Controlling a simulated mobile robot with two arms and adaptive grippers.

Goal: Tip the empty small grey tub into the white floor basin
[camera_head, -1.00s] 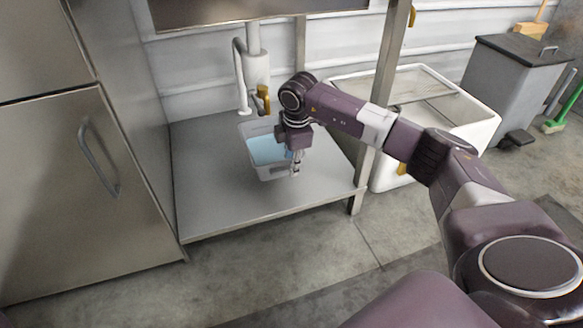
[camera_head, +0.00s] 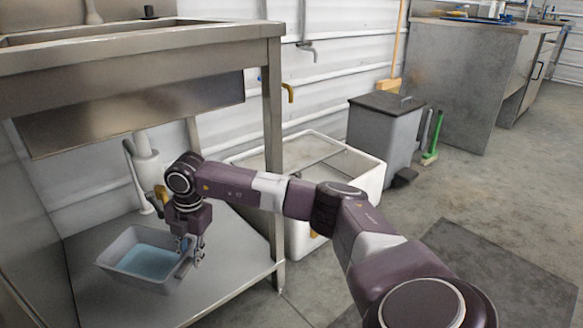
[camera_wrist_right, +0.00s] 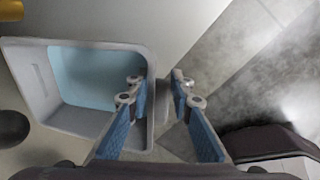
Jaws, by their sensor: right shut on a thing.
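The small grey tub (camera_head: 168,283) is at the lower left in the head view, over the metal shelf under the sink. A light blue surface that looks like liquid shows inside it. My right gripper (camera_head: 193,252) is shut on the tub's right wall. In the right wrist view the fingers of the right gripper (camera_wrist_right: 160,95) straddle the wall of the tub (camera_wrist_right: 85,128). The tub looks close to level; I cannot tell its exact height above the shelf. The white floor basin (camera_head: 371,185) stands right of the sink unit, partly behind its leg and my arm. My left gripper is not in view.
The metal shelf (camera_head: 235,280) and the sink leg (camera_head: 273,120) lie between tub and basin. A white drain pipe (camera_head: 147,170) stands behind the tub. A grey bin (camera_head: 380,140) is beyond the basin. Open floor (camera_head: 440,220) lies to the right.

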